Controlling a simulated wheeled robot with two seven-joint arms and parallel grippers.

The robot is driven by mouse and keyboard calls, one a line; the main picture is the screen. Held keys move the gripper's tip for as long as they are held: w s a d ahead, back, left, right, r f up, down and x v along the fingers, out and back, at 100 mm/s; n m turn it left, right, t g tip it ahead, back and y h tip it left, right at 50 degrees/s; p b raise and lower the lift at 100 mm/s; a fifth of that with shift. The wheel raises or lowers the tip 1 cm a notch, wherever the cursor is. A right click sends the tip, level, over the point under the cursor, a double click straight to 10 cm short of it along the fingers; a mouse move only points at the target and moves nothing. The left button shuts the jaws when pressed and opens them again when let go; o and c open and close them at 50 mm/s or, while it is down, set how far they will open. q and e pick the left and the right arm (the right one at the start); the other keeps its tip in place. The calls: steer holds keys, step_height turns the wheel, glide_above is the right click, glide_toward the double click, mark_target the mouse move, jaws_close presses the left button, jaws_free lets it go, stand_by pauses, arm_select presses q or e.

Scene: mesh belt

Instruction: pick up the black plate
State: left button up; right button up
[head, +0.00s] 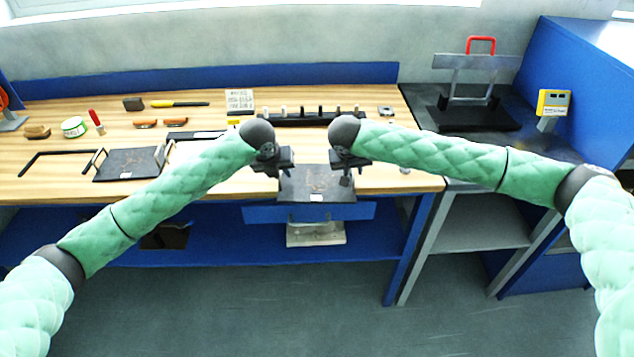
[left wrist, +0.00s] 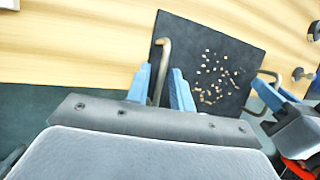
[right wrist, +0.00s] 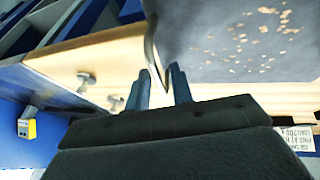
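The black plate (head: 317,184) is at the front edge of the wooden table, between my two grippers. It is a flat square with small tan bits on its top, which also show in the left wrist view (left wrist: 225,50) and the right wrist view (right wrist: 205,45). A bent metal handle stands at each side. My left gripper (head: 277,165) has its blue fingers (left wrist: 162,72) apart, with one handle between them. My right gripper (head: 347,165) has its fingers (right wrist: 158,75) apart around the other handle. I cannot tell whether the plate rests on the table.
Another dark tray with handles (head: 128,164) lies on the table (head: 220,185) to the left. A black rack with several pegs (head: 300,118) stands behind the plate. A red-handled stand (head: 480,85) and a yellow box (head: 553,103) are at the right. The floor in front is clear.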

arm_select(q)
jaws_close()
arm_select(e)
jaws_close()
stand_by(0.9)
